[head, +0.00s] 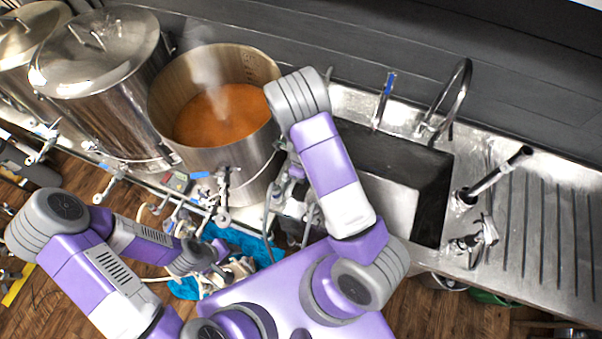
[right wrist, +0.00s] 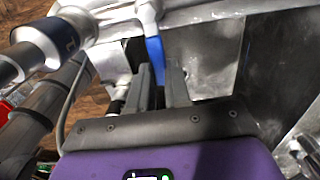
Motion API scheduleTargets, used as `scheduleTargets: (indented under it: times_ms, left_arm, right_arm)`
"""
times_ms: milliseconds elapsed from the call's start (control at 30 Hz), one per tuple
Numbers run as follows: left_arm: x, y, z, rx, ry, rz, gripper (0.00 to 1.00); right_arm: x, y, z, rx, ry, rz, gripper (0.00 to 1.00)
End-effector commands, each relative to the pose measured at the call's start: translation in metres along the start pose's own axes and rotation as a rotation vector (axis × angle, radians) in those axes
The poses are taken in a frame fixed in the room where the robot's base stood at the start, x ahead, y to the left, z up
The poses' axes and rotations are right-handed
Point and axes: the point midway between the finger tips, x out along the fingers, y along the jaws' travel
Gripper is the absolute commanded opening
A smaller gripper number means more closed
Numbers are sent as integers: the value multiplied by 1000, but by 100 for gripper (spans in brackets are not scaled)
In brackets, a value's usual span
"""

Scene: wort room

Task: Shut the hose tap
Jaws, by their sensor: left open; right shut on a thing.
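The hose tap shows in the right wrist view as a blue lever (right wrist: 155,56) below a pale metal fitting (right wrist: 148,14). My right gripper (right wrist: 161,78) has its two dark fingers on either side of the lever and is shut on it. In the head view my right arm bends down between the open kettle and the sink, and its links hide the lever and most of that gripper. My left gripper (head: 226,269) is open, low in the head view, over a blue item on the floor, away from the lever.
A steaming open kettle (head: 163,108) of orange liquid stands left of my right arm. A lidded pot (head: 110,110) stands further left. The dark sink (head: 432,190), with a curved faucet (head: 463,88), lies right. Several valves and fittings line the front edge. The ribbed drainboard (head: 545,215) is clear.

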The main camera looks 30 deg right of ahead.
Motion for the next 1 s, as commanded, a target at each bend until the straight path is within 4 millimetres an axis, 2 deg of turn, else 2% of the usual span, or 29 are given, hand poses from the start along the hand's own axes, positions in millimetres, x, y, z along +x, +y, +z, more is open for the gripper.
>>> scheduleTargets:
  times_ms: [167,200,367,667,767,1000]
  left_arm:
    - [0,0,0,0,0,0,44]
    - [0,0,0,0,0,0,44]
    - [0,0,0,0,0,0,44]
    - [0,0,0,0,0,0,44]
    - [-2,1,0,0,0,0,44]
    - [-10,4,0,0,0,0,44]
  right_arm:
    - [0,0,1,10,-3,1,0]
    - [0,0,1,10,-3,1,21]
    - [0,0,1,7,-2,1,44]
    - [-3,0,1,4,-1,1,44]
    - [-14,0,1,2,-2,-1,44]
    - [-55,0,2,2,-3,-1,44]
